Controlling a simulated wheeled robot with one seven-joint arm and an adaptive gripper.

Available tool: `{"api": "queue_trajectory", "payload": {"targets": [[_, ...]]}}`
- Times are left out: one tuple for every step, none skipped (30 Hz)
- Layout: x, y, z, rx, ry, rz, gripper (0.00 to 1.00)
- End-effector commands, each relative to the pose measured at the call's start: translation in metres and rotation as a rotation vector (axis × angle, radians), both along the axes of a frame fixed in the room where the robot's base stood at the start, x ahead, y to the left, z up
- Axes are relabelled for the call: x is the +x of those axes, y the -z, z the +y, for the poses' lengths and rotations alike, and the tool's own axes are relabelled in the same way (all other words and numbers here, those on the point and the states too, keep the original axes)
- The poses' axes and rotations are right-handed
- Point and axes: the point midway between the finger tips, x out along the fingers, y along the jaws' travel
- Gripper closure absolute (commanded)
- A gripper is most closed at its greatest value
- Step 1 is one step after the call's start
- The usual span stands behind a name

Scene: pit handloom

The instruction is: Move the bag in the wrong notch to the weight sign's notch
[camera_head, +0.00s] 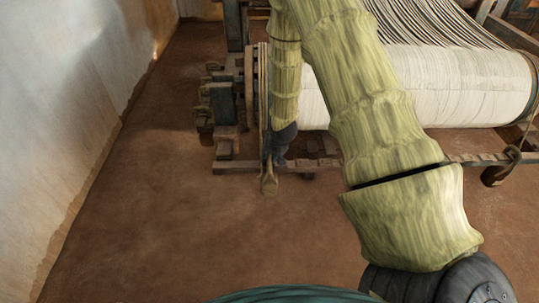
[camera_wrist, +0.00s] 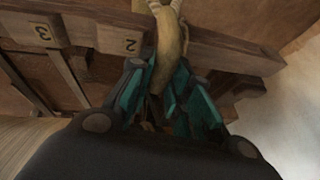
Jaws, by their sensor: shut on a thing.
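A tan, curved bag (camera_wrist: 172,45) with a tied, cord-like top is between the teal fingers of my gripper (camera_wrist: 158,82) in the wrist view. My gripper is shut on it. The bag lies against a wooden bar (camera_wrist: 205,50) bearing the numbers 2 (camera_wrist: 130,45) and 3 (camera_wrist: 43,33), just beside the 2. I cannot tell whether it sits in a notch. In the head view, a small tan bag end (camera_head: 269,184) shows below my dark gripper (camera_head: 279,150), at the bar's left part. The weight sign cannot be made out.
The loom's roll of white warp (camera_head: 420,85) stands behind my arm. Wooden wheel and frame parts (camera_head: 225,105) are left of my gripper. A dark brown piece (camera_head: 497,175) hangs at the bar's right. The brown floor in front is clear; a pale wall (camera_head: 70,100) is at left.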

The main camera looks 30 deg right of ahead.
Motion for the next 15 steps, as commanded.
{"api": "queue_trajectory", "payload": {"targets": [[0.0015, -0.0019, -0.0002, 0.000, 0.000, -0.004, 1.00], [0.0014, -0.0018, -0.0001, 0.000, 0.000, -0.004, 1.00], [0.0015, -0.0017, -0.0001, 0.000, 0.000, -0.004, 1.00], [0.0015, -0.0015, -0.0001, 0.000, 0.000, -0.004, 1.00], [0.0015, -0.0013, -0.0002, 0.000, 0.000, -0.004, 1.00], [0.0015, -0.0009, -0.0001, 0.000, 0.001, -0.004, 1.00], [0.0015, -0.0006, -0.0002, 0.000, 0.001, -0.004, 1.00], [0.0015, -0.0003, -0.0001, 0.000, 0.001, -0.004, 1.00], [0.0014, 0.0002, -0.0002, 0.000, 0.001, -0.004, 1.00], [0.0015, 0.0005, -0.0002, 0.000, 0.001, -0.004, 1.00], [0.0014, 0.0009, -0.0002, 0.000, 0.001, -0.004, 1.00], [0.0014, 0.0014, -0.0002, 0.000, 0.001, -0.004, 1.00], [0.0014, 0.0018, -0.0002, 0.000, 0.001, -0.004, 1.00], [0.0014, 0.0022, -0.0001, 0.000, 0.001, -0.004, 1.00], [0.0014, 0.0027, -0.0001, 0.000, 0.000, -0.004, 1.00]]}}
